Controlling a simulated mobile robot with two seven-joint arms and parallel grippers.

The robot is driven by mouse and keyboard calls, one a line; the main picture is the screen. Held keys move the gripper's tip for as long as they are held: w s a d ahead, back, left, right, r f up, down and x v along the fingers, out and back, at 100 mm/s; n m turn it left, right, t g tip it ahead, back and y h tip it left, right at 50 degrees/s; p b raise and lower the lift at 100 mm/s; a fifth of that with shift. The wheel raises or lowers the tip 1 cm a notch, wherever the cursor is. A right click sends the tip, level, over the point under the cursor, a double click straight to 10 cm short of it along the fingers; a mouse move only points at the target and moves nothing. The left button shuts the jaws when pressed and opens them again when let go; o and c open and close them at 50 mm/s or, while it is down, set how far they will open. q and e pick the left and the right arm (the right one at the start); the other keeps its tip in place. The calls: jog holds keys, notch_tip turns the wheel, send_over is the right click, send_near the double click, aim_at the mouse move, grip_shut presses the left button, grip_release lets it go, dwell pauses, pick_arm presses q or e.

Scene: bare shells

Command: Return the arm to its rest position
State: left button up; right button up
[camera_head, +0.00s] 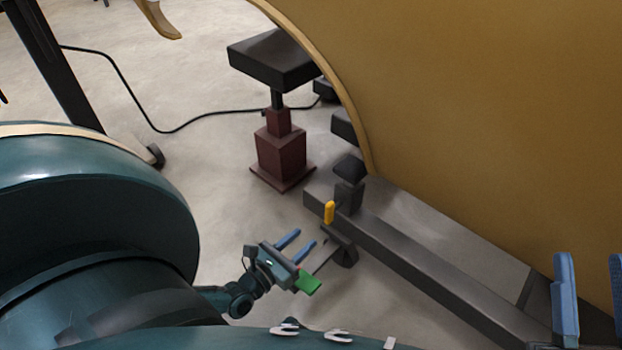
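My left gripper (306,238) is low in the middle of the head view, with its two blue fingers apart and nothing visible between them. Its arm runs from the lower left, and most of that arm is hidden behind my teal body. My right gripper (590,285) is at the lower right edge, with its blue fingers pointing up and apart. Its right finger is cut by the picture edge. I see no object between its fingers. The large yellow shell (490,110) rises behind it; I cannot tell the distance between them.
A dark grey beam (430,270) runs along the shell's foot, with a small yellow part (329,212) near my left gripper. A dark red stand (281,152) with a black block (275,62) stands beyond. A black cable (190,124) crosses the pale floor, which is mostly open at left.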

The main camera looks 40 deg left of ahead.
pick_arm(q)
jog(key=shift+s, duration=0.3)
dwell(0.4)
